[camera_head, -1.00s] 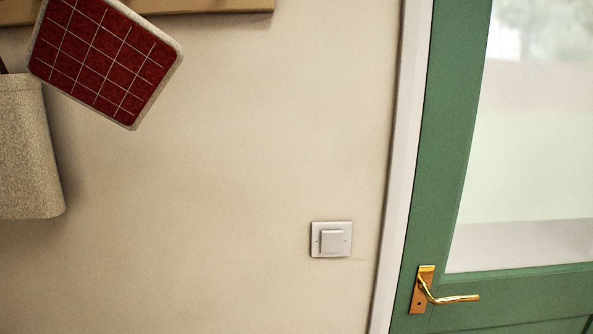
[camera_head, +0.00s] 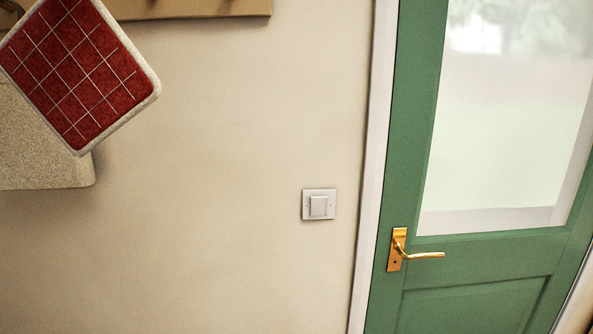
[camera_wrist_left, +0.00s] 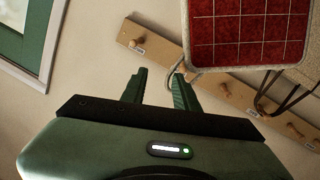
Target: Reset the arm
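My left gripper (camera_wrist_left: 158,88) shows in the left wrist view with its two dark green fingers apart. It is open, and nothing sits between the fingers. The wooden peg rail on the wall lies behind the fingertips in that view. No arm or gripper of mine shows in the head view, and my right gripper is in neither view.
A white light switch (camera_head: 319,205) is on the beige wall, left of a green glazed door (camera_head: 415,120) with a brass handle (camera_head: 412,250). A red checked pad (camera_head: 75,70) and a beige bag (camera_head: 40,150) hang below the peg rail (camera_head: 190,9). The wall between is clear.

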